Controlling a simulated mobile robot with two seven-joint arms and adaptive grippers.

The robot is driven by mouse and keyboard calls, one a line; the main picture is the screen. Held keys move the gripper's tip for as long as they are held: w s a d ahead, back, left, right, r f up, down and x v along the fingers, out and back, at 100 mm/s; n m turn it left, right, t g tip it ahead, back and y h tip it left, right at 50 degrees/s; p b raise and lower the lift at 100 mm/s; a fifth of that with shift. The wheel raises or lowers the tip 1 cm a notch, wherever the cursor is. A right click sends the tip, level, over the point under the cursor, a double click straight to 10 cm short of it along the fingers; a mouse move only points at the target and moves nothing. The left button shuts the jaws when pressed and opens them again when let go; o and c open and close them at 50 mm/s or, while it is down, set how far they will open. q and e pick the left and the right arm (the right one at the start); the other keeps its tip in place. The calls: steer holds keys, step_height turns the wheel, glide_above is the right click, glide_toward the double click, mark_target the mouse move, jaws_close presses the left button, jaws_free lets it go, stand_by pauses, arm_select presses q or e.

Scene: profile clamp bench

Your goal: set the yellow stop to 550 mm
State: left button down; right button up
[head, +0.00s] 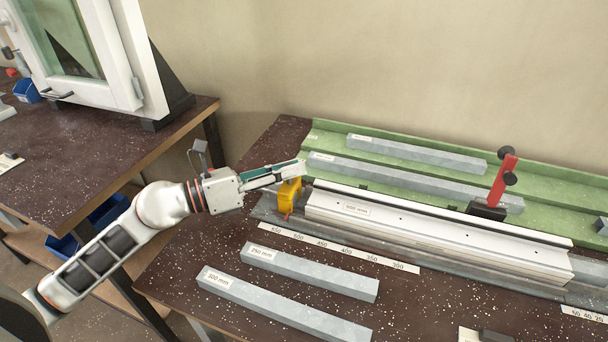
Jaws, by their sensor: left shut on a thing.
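The yellow stop (290,194) stands on the rail near the left end of the clamp bench. It is beside the left end of a long white profile (420,233) marked with a mm label too small to read surely. My left gripper (293,172) reaches in from the left and is shut on the top of the yellow stop. My right gripper is not in view.
Grey bars, one marked 250 mm (309,271) and one marked 300 mm (283,304), lie on the dark bench in front. More grey bars (415,153) lie on the green tray behind. A red clamp lever (503,180) stands at the right. A white window frame (130,60) is at back left.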

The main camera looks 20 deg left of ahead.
arm_select(q)
steer(key=shift+a+f, duration=0.35)
steer(key=shift+a, duration=0.4)
steer(key=shift+a+r+b, duration=0.15)
steer(key=shift+a+b, duration=0.05)
steer(key=shift+b, duration=0.1)
steer(key=shift+r, duration=0.2)
steer(key=c, duration=1.8)
jaws_free()
steer(key=v, duration=1.2)
